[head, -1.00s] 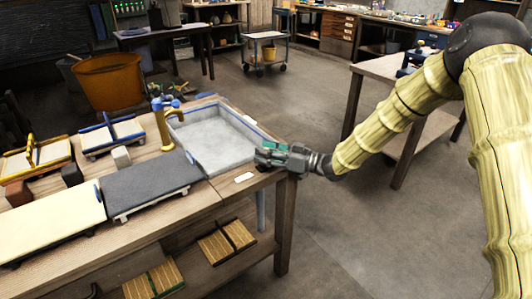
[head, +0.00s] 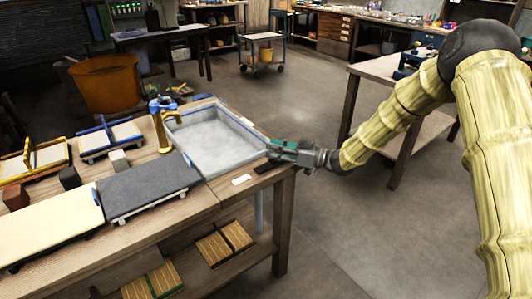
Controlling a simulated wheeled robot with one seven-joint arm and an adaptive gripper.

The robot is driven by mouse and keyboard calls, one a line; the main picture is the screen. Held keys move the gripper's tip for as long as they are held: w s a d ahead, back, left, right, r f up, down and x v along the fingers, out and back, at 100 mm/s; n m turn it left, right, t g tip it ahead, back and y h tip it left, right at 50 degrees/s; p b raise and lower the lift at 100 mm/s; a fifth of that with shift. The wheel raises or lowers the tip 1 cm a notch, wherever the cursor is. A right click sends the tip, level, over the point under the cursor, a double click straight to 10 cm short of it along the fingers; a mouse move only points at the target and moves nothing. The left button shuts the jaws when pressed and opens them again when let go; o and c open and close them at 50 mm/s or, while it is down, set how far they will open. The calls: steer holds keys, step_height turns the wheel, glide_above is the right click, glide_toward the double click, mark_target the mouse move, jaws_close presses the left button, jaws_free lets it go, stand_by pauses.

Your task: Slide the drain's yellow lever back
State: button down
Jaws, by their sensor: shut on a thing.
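My gripper (head: 274,149) is at the right edge of the bench, beside the right rim of the grey vat (head: 203,124). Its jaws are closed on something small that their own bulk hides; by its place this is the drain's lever. No yellow of the lever shows. A dark flat patch (head: 263,168) lies on the bench just below the jaws. The vat has a blue rim, and its inner walls and pale floor show. The drain itself cannot be made out. A grey pipe (head: 259,211) runs down below the bench.
A brass tap (head: 160,128) with a blue handle stands at the vat's left. A dark felt board (head: 148,187), a cream board (head: 45,222) and framed moulds (head: 110,137) lie on the bench. A small white label (head: 242,179) is near the vat. Open floor lies right of the bench.

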steer(key=shift+w+d, duration=0.35)
steer(key=shift+d, duration=0.1)
steer(key=c, duration=1.1)
jaws_free()
steer(key=shift+w+d, duration=0.1)
steer(key=shift+d, duration=0.1)
steer(key=shift+c, duration=0.2)
steer(key=shift+a, duration=0.1)
steer(key=v, duration=1.2)
